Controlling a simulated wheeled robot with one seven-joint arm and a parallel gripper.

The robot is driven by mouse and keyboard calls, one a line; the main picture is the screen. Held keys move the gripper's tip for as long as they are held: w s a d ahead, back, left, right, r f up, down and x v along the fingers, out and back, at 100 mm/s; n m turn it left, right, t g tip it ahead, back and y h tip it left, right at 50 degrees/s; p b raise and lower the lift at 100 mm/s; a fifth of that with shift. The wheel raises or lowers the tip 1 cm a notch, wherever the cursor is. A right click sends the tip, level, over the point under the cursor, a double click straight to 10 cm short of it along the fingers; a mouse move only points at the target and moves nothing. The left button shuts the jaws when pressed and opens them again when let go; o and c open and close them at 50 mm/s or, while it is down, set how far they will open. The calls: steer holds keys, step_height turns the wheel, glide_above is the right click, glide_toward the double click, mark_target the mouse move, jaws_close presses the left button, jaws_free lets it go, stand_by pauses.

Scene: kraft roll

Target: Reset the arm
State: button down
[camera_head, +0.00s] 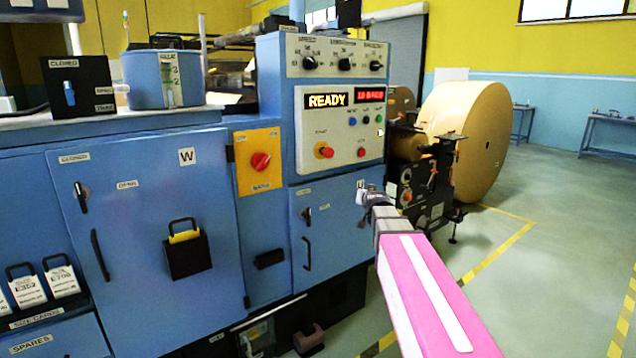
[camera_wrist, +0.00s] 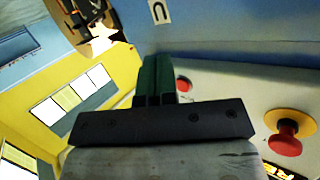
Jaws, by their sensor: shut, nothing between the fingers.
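My arm reaches in from the lower right of the head view, with a pink link and a grey wrist. My gripper (camera_head: 366,192) is at its far end, in front of the upper right of the small blue cabinet door (camera_head: 330,235), partly covering a label there. In the wrist view, the two dark green fingers (camera_wrist: 156,62) are together with nothing between them. A red button (camera_wrist: 184,84) shows just beside them. I cannot tell how far the fingertips are from the blue surface.
The control panel (camera_head: 342,106) above my gripper has a READY display (camera_head: 327,101), knobs and buttons. A red knob on yellow (camera_wrist: 285,140) shows in the wrist view. A large kraft roll (camera_head: 478,140) stands behind on the right. The floor (camera_head: 560,220) at right is clear.

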steer(key=s+f+n+g, duration=0.1)
steer(key=s+f+g, duration=0.3)
steer(key=s+f, duration=0.4)
steer(key=s+f+g, duration=0.4)
steer(key=s+f, duration=0.2)
steer(key=f, duration=0.5)
steer(key=s+f+g, duration=0.3)
steer(key=s+f, duration=0.2)
steer(key=s, duration=0.3)
steer(key=s+f+g, duration=0.3)
steer(key=s+f, duration=0.2)
steer(key=s, duration=0.3)
steer(key=shift+s+n+g, duration=0.3)
steer(key=shift+s+g, duration=0.1)
steer(key=shift+f, duration=0.1)
